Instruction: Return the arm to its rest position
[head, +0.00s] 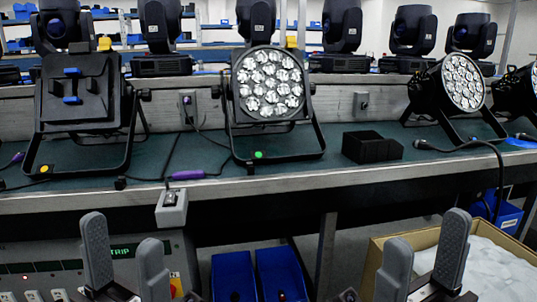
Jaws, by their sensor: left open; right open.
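My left gripper (124,262) is at the lower left of the head view. Its two grey fingers stand apart with nothing between them. My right gripper (424,262) is at the lower right, also with its fingers apart and empty. Both are in front of and below the bench edge, touching no par can. A third par can (461,84) stands at the right, turned aside.
The green-topped bench (300,158) runs across the view. A black box (371,147), cables and a purple connector (187,175) lie on it. Below are a control panel (60,262), blue bins (233,272) and a cardboard box (500,262). Moving-head lights (342,30) line the shelf behind.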

